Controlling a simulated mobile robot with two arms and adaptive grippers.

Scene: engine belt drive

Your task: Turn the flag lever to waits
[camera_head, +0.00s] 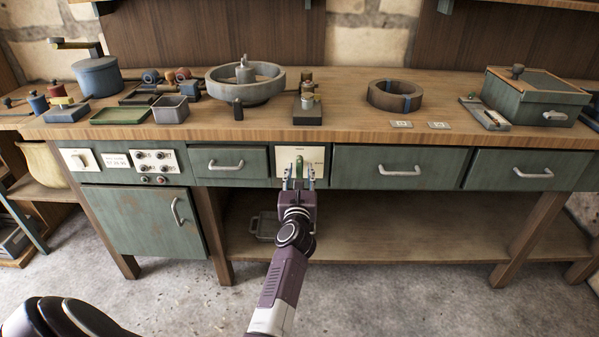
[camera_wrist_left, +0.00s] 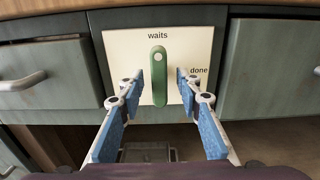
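The green flag lever (camera_wrist_left: 159,76) is on a cream panel (camera_wrist_left: 118,48) in the bench front. It stands upright, with its top end just under the word "waits". The word "done" is to its right. In the head view the lever (camera_head: 299,166) shows small, above my left gripper (camera_head: 298,175). This gripper is open, with one blue-padded finger on each side of the lever. In the left wrist view gaps show between the fingers and the lever; I cannot tell how deep the fingertips reach. My right gripper is not in view.
Closed green drawers with handles flank the panel, a left one (camera_head: 229,161) and a right one (camera_head: 400,168). The benchtop (camera_head: 340,118) above carries a grey round basin (camera_head: 245,85), a brown ring (camera_head: 395,96) and a green box (camera_head: 536,97). A lower shelf (camera_head: 400,238) is mostly clear.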

